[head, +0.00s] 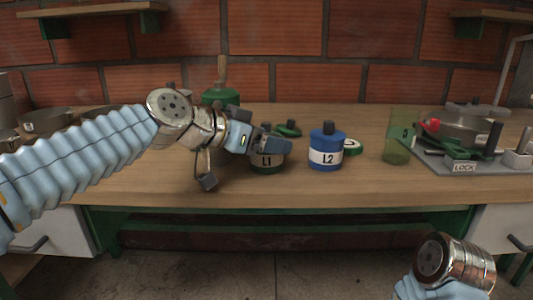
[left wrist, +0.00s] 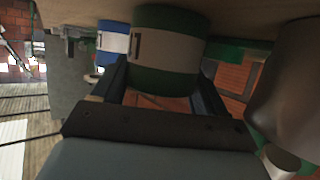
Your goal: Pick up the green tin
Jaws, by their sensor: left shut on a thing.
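The green tin (head: 266,163) has a white band marked L1 and appears to stand on the wooden counter, left of the blue tin. My left gripper (head: 268,143) is shut on it from the side and hides its upper part in the head view. In the left wrist view, the green tin (left wrist: 168,48) sits between the two dark fingers (left wrist: 165,92), its white band facing the camera. My right arm shows only a wrist part at the lower right of the head view; its gripper is out of view.
A blue tin marked L2 (head: 327,148) stands close to the right. A green lid (head: 288,129) lies behind. A green translucent cup (head: 398,149) and a grey plate with a LOCK label (head: 465,167) stand further right. The counter's front strip (head: 330,188) is clear.

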